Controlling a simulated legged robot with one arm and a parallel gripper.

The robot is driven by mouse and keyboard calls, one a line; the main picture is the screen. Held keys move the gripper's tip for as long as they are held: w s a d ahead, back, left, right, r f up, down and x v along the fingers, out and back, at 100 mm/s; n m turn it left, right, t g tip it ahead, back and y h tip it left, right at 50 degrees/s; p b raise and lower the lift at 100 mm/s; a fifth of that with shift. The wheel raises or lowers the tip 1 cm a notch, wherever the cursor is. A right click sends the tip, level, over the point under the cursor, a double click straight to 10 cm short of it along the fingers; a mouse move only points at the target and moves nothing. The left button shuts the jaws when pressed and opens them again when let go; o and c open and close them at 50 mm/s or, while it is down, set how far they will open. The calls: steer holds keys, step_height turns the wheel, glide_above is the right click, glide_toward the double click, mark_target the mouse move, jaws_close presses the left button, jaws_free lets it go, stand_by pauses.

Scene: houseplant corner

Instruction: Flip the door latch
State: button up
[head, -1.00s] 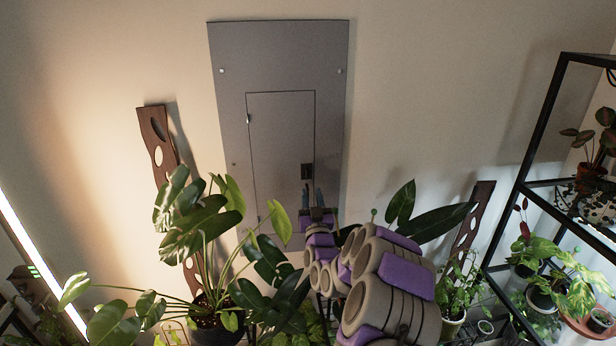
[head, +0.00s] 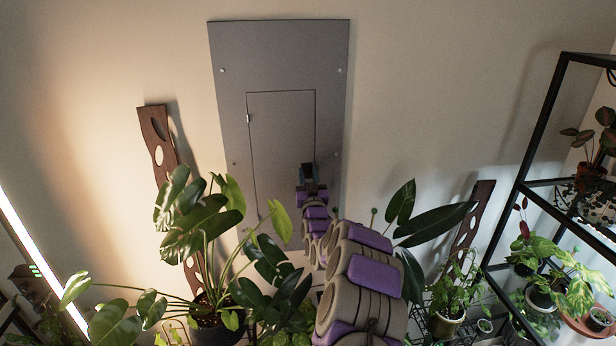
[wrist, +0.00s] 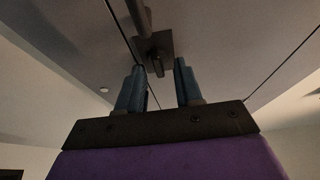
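A grey panel (head: 228,60) hangs on the wall, with a smaller door (head: 280,130) set in it. The dark door latch (wrist: 165,43) sits near the door's right edge. In the wrist view it shows as a square plate with a short knob, just beyond and between my fingertips. My gripper (wrist: 159,65) is open, with its two blue fingers apart and nothing held between them. In the head view my gripper (head: 308,173) is over the latch and largely hides it. Whether the fingers touch the latch I cannot tell.
A large leafy plant (head: 195,215) stands at the lower left of the panel. Long dark leaves (head: 435,222) spread to the right of my arm. A black shelf frame (head: 540,130) with several pots stands at the right. The wall above is clear.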

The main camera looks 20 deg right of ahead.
steer(key=shift+c, duration=0.3)
jaws_close()
